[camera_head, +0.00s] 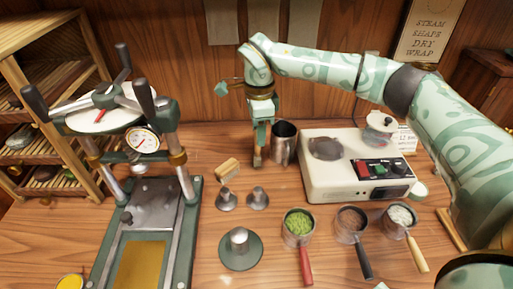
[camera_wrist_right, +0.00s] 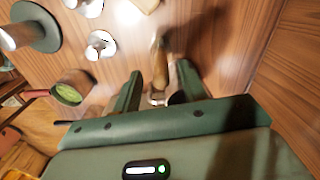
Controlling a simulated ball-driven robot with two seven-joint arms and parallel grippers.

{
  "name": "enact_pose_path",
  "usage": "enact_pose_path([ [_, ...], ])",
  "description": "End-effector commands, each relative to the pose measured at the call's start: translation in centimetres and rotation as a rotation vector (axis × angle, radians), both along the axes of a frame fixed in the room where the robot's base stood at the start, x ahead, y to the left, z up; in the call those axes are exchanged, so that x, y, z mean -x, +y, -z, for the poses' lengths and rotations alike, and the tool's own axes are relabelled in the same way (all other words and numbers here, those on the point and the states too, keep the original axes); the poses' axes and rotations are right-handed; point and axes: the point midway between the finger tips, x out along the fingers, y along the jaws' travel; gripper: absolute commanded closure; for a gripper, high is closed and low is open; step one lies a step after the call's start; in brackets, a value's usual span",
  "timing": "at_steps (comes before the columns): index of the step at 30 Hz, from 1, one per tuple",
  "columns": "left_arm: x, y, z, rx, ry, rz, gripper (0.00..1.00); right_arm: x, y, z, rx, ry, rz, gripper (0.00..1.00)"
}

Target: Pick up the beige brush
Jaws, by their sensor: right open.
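A tan, wooden-looking upright piece (camera_wrist_right: 158,58), which appears to be the beige brush, stands between the fingers of my right gripper (camera_wrist_right: 157,84) in the right wrist view. A silvery part shows at its lower end there. In the head view my right gripper (camera_head: 260,136) points down over the table, and the brush (camera_head: 257,159) shows small under its fingertips. The fingers are apart, with gaps beside the brush. Whether either finger touches it, I cannot tell. My left gripper is not in view.
A steel pitcher (camera_head: 284,146) stands close right of the gripper, by a cream machine (camera_head: 345,180). Several handled cups (camera_head: 299,226) stand in front. A large press (camera_head: 150,215) fills the left.

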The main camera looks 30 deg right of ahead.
Motion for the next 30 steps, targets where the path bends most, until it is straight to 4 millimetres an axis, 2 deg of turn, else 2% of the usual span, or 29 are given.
enact_pose_path([
  [6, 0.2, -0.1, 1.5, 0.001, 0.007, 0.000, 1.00, -0.3, 0.1, 3.9, 0.000, 0.006, 0.000, 0.58],
  [8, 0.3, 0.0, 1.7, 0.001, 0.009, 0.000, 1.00, -0.3, 0.1, 4.6, 0.000, 0.004, 0.000, 0.58],
  [15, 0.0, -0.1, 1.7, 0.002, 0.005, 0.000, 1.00, -0.3, 0.1, 4.8, 0.000, 0.000, 0.000, 0.58],
  [16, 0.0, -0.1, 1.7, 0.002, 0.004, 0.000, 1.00, -0.3, 0.1, 4.8, 0.000, 0.000, 0.000, 0.63],
  [20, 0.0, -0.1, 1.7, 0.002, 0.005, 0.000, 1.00, -0.3, 0.1, 4.8, 0.000, 0.000, 0.000, 0.99],
  [30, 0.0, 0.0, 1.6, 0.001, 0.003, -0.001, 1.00, -0.3, 0.1, 4.4, 0.000, 0.000, 0.000, 1.00],
])
